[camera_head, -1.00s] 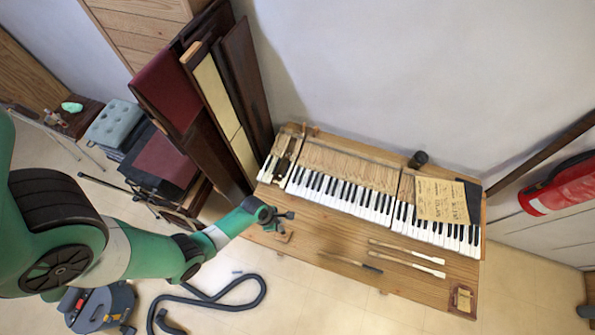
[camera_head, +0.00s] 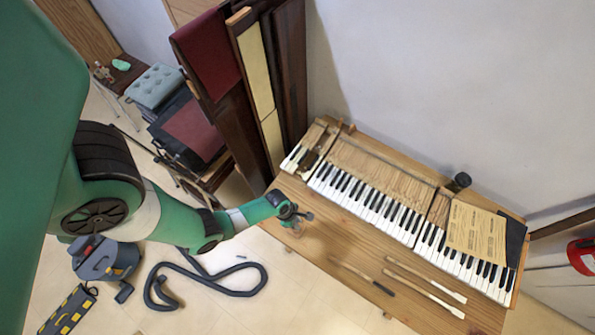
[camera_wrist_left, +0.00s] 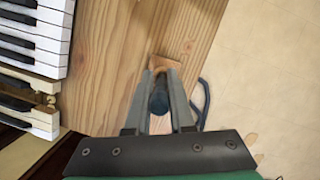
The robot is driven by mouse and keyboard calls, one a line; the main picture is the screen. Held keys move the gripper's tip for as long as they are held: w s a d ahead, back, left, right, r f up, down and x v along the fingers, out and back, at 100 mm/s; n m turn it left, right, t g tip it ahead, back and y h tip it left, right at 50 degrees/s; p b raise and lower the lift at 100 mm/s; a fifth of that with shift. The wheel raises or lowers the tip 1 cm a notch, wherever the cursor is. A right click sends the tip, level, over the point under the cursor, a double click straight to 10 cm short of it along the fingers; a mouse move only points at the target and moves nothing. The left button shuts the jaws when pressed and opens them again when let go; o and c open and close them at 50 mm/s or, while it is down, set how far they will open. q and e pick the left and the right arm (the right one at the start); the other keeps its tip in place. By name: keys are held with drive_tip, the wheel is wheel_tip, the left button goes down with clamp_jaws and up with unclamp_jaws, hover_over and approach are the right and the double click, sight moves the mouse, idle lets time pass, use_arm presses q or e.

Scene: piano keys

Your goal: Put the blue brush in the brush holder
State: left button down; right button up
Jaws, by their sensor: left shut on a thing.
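My left gripper (camera_head: 292,214) is over the left front part of the wooden table, left of the piano keys. It also shows in the left wrist view (camera_wrist_left: 158,92), with both fingers closed around a dark blue, rounded piece (camera_wrist_left: 158,99), which looks like part of the blue brush. A small light-wood piece (camera_wrist_left: 166,62) shows just beyond the fingertips; I cannot tell whether it belongs to the brush or lies on the table. A small black cylinder (camera_head: 462,181), possibly the brush holder, stands behind the keyboard at the back right. My right gripper is not in view.
The piano keys (camera_head: 375,200) fill the table's back half. A paper sheet (camera_head: 477,230) lies over the right keys. Two pale sticks (camera_head: 425,287) and a dark-tipped tool (camera_head: 362,276) lie at the front. Bare table (camera_head: 340,240) lies between. Tall boards (camera_head: 262,95) stand at the left.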

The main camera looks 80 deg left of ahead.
use_arm(q)
drive_tip(key=shift+f, duration=0.1)
drive_tip(key=c, duration=0.8)
unclamp_jaws()
drive_tip(key=p+v, duration=0.7)
drive_tip(key=v, duration=0.1)
drive_tip(key=shift+w, duration=0.1)
